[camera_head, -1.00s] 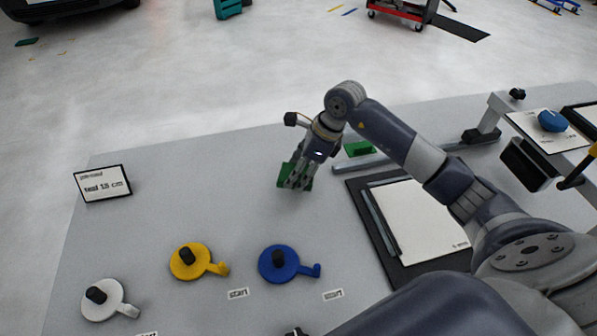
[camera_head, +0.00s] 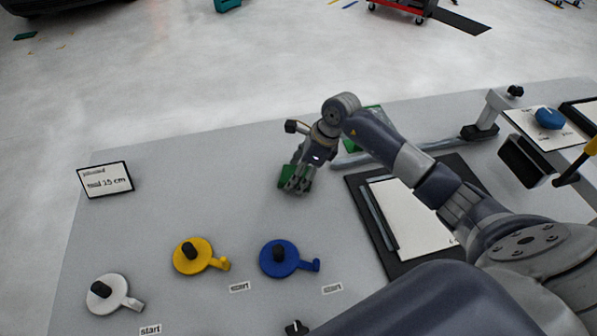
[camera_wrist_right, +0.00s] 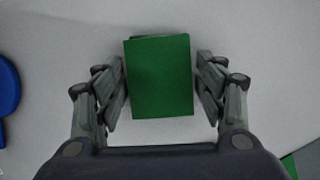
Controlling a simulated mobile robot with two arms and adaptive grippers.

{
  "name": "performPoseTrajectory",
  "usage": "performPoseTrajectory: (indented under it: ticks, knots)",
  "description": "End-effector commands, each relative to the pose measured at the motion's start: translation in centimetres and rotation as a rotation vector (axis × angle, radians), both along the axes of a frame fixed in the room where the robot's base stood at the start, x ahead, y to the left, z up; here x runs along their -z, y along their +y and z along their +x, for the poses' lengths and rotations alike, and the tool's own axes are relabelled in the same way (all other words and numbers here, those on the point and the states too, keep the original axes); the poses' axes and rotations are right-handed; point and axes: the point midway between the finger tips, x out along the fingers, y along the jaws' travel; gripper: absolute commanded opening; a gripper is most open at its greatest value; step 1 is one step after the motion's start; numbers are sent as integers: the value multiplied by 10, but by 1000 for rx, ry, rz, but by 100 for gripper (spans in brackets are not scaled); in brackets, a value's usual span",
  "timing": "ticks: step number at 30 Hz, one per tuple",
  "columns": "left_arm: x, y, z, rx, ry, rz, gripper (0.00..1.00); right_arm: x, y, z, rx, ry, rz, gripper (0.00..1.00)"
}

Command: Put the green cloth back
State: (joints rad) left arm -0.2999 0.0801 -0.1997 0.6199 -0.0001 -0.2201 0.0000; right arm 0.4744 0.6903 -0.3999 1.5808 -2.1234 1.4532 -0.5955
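A dark green folded cloth (camera_wrist_right: 160,78) lies between the two fingers of my right gripper (camera_wrist_right: 162,85) in the right wrist view. The fingers stand open on either side, with a narrow gap showing at the cloth's right edge. In the head view the right gripper (camera_head: 296,184) is low over the middle of the table, and the green cloth (camera_head: 287,176) shows partly behind its fingers. A second green item (camera_head: 374,110) shows beyond my right arm, partly hidden by it. My left gripper is out of view.
White (camera_head: 107,294), yellow (camera_head: 193,256) and blue (camera_head: 279,258) handled discs stand along the near side of the grey table (camera_head: 210,190). A black-edged board with paper (camera_head: 405,215) lies to the right. A sign (camera_head: 105,180) stands at the left. The middle left is clear.

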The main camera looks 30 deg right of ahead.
Motion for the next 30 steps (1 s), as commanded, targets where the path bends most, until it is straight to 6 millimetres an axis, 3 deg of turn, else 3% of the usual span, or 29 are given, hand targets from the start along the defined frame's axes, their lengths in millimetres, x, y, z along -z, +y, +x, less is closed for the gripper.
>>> performPoseTrajectory:
  ticks: [14, 30]
  knots:
    - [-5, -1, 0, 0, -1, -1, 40, -6, -1, 0, 0, -1, 0, 74]
    - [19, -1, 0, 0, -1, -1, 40, -100, -33, -24, 1, -3, -1, 74]
